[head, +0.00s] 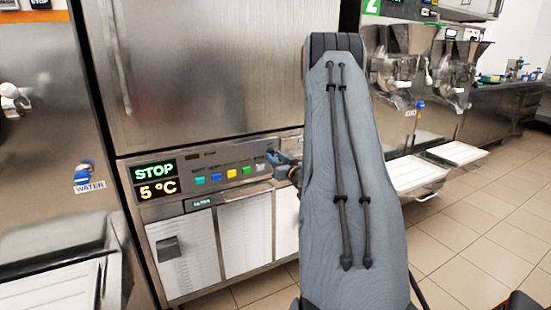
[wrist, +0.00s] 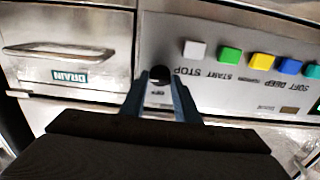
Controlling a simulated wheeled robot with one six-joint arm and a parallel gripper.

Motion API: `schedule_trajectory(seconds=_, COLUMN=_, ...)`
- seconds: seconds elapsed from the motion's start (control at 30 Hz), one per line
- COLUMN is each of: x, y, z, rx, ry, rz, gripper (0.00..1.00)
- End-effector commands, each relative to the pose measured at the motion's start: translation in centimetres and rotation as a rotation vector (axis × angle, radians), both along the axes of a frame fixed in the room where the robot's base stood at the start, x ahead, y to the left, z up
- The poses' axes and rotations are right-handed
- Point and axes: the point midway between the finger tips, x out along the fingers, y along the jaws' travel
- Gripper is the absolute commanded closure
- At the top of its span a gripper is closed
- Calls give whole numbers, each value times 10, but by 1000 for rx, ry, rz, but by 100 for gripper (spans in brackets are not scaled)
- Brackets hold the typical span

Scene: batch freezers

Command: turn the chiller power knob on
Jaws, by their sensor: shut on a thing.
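The chiller control panel (head: 222,178) is at the centre left in the head view. Its display (head: 156,181) reads STOP and 5 °C. In the wrist view, which looks at the panel upside down, the small dark power knob (wrist: 159,73) sits between the fingertips. My gripper (wrist: 160,80) is shut on it, with one blue-grey finger on each side. In the head view, my gripper (head: 274,160) is at the panel's right end, and the knob is hidden there. A small label beside the knob is too small to read, and the knob's setting is unclear.
A row of coloured buttons (head: 231,173) lies left of my gripper, and the green button (wrist: 230,56) is close by in the wrist view. A DRAIN drawer (wrist: 68,48) adjoins the panel. Freezers with white trays (head: 418,172) stand right; tiled floor (head: 490,215) is clear.

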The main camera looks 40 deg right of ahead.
Motion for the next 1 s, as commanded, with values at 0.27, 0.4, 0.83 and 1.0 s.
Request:
schedule_trajectory(seconds=0.27, x=0, y=0, z=-1, rx=1, ry=2, rz=0, gripper=53)
schedule_trajectory(seconds=0.4, x=0, y=0, z=-1, rx=0, ry=1, rz=0, gripper=53)
schedule_trajectory(seconds=0.83, x=-37, y=8, z=-1, rx=1, ry=2, rz=-3, gripper=53)
schedule_trajectory(seconds=1.0, x=-62, y=14, z=0, rx=1, ry=1, rz=-3, gripper=53)
